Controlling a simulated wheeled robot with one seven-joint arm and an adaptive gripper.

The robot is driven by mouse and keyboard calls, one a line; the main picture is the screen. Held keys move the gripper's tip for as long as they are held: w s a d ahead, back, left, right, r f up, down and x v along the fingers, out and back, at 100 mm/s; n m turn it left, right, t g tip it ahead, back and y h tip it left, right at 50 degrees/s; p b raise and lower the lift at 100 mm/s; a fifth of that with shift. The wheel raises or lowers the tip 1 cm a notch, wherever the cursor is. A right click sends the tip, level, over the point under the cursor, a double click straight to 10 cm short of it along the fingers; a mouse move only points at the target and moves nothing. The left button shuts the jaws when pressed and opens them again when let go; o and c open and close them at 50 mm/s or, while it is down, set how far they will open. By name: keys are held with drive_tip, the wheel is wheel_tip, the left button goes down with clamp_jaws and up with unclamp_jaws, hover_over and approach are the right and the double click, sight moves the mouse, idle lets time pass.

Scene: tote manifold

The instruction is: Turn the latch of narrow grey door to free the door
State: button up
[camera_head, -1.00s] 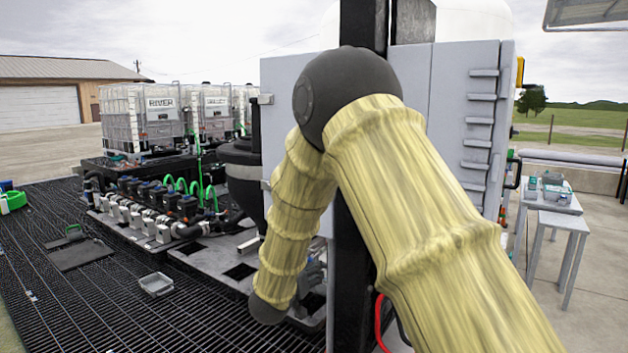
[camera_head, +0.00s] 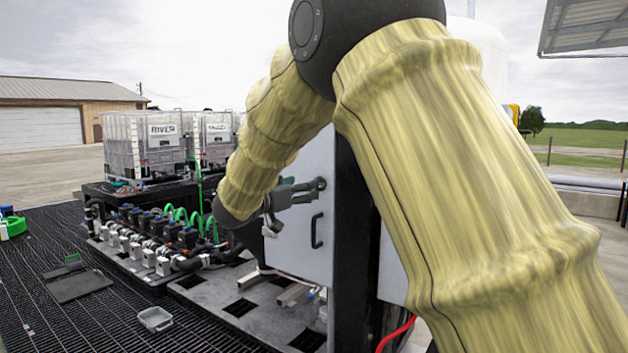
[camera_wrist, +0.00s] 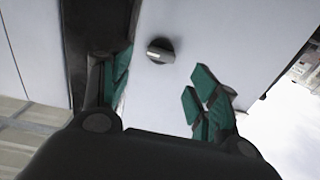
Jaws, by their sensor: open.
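The grey door (camera_head: 298,246) is a pale panel on the cabinet, partly covered by my arm. It looks shut. Its latch (camera_wrist: 160,50) is a small dark round knob with a pale bar across it, nearly level in the wrist view. In the head view the latch (camera_head: 320,184) is a dark spot high on the door, by the fingertips. My gripper (camera_wrist: 163,74) is open, with green-padded fingers on either side below the latch in the wrist view. The latch lies ahead of the gap, and no contact shows. The gripper (camera_head: 304,190) points right at the door in the head view.
A dark bar handle (camera_head: 317,231) is below the latch. A black post (camera_head: 352,250) stands right of the door. A row of valves with green hoses (camera_head: 160,232) is at left. A small grey tray (camera_head: 155,319) lies on the open grating.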

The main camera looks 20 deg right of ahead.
drive_tip(key=p+x, duration=0.2)
drive_tip(key=x, duration=0.4)
drive_tip(key=shift+w+d+p, duration=0.2)
drive_tip(key=shift+p, duration=0.15)
drive_tip(key=c, duration=1)
